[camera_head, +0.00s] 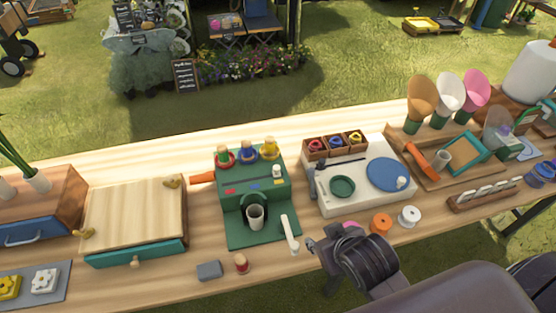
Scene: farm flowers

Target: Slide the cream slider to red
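A green machine (262,212) stands on the wooden table, with a red, a blue and a yellow knobbed piece on top. Its sloped face carries a small red mark (230,191), a blue mark (253,187) and a small pale piece (278,182) at the right, possibly the cream slider; it is too small to be sure. A cream lever (289,234) sticks out at its front right. My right gripper (322,250) is at the table's front edge, right of the lever and apart from the machine's face. Its finger opening is unclear. My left gripper is out of view.
A grey cup (256,217) sits in the machine's front recess. A grey block (209,270) and red spool (241,263) lie in front. A wooden box (134,217) stands left; a white board (362,192) and orange spool (381,221) stand right.

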